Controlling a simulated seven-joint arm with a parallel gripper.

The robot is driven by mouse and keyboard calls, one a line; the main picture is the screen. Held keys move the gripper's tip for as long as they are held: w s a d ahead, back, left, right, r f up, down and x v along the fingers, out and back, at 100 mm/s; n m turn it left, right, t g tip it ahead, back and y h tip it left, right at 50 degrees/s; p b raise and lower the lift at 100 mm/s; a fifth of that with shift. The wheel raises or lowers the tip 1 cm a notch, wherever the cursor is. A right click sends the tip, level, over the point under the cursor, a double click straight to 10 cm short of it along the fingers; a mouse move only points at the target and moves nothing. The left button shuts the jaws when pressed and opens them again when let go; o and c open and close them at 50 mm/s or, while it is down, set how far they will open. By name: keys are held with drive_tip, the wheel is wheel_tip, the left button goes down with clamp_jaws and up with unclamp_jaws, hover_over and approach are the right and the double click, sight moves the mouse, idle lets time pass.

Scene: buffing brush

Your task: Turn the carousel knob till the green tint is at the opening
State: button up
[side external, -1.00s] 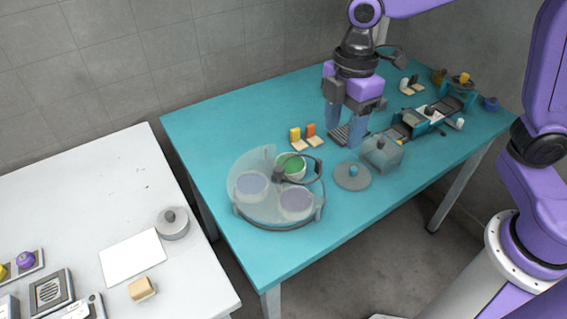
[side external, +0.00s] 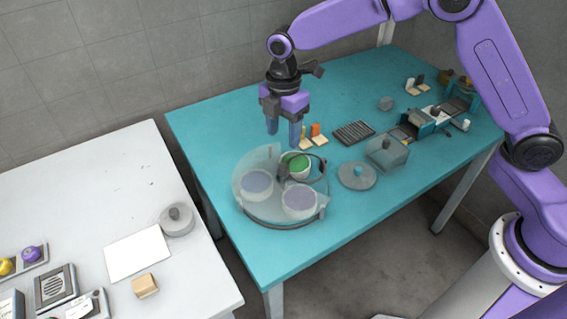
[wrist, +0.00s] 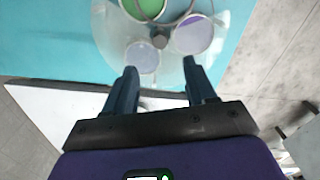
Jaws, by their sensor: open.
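The carousel (side external: 262,212) is a round tray with a clear cover on the teal table. It holds a green tint pot (side external: 297,163) at the back and two pale purple pots (side external: 257,184) in front. A dark knob (side external: 283,174) stands at its centre; it also shows in the wrist view (wrist: 160,41). A thin dark ring reaches around the green pot's side; I cannot tell exactly where the cover's opening lies. My gripper (side external: 284,140) is open and empty, fingers down, above the carousel's back edge. In the wrist view, the knob appears beyond the fingertips (wrist: 160,68), between their lines.
A dark ridged pad (side external: 353,132) lies farther right. A white table (side external: 100,190) is at left.

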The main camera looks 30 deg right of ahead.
sight(284, 167)
wheel_tip(284, 167, down, 11)
drive_tip(key=shift+r, duration=0.1)
idle(0.3)
clamp_jaws()
